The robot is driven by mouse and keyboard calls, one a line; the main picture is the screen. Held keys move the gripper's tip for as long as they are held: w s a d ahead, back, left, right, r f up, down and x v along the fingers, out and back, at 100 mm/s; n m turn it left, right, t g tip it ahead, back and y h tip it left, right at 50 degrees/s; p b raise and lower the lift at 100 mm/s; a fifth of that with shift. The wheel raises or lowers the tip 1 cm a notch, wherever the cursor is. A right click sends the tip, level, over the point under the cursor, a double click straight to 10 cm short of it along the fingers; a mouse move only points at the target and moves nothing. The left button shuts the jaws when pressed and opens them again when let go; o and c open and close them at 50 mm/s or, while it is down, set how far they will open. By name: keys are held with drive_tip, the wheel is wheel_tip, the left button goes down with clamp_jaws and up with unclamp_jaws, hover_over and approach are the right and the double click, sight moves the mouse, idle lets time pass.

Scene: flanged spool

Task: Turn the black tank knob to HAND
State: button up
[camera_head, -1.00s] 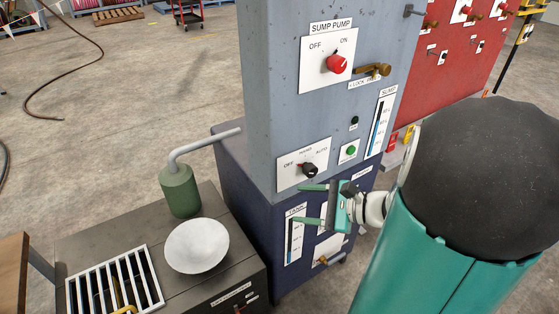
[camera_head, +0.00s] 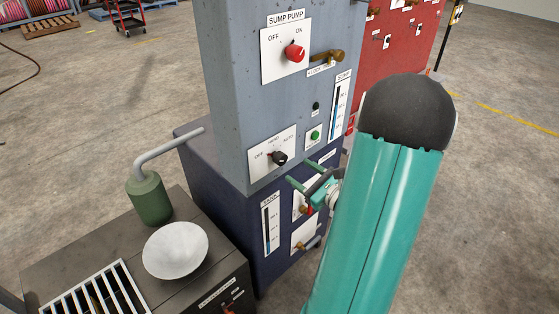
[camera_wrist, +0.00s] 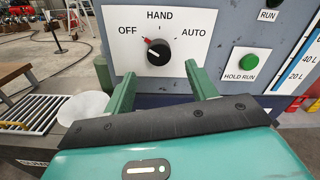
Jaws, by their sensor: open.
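The black tank knob (camera_wrist: 158,52) sits on a white plate marked OFF, HAND and AUTO in the wrist view. Its white pointer line aims up and left, toward OFF, with a small red mark beside it on that side. The knob also shows low on the grey cabinet in the head view (camera_head: 279,158). My gripper (camera_wrist: 159,70) is open and empty, its two green fingers spread below and to either side of the knob in the picture. In the head view my gripper (camera_head: 298,172) is just below and right of the knob's plate, apparently not touching the knob.
A green HOLD RUN button (camera_wrist: 249,62) is right of the plate. A red SUMP PUMP knob (camera_head: 294,52) and a brass lever (camera_head: 327,56) are above. A white bowl (camera_head: 175,249) and a green canister (camera_head: 148,198) stand on the dark bench at left.

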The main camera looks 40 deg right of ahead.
sight(283, 161)
drive_tip(key=w, duration=0.8)
drive_tip(key=shift+w+a, duration=0.15)
drive_tip(key=shift+w, duration=0.05)
drive_tip(key=c, duration=1)
drive_tip(key=m, duration=0.5)
drive_tip(key=shift+m, duration=0.3)
drive_tip(key=m, duration=0.6)
drive_tip(key=shift+s, duration=0.1)
drive_tip(key=o, duration=1)
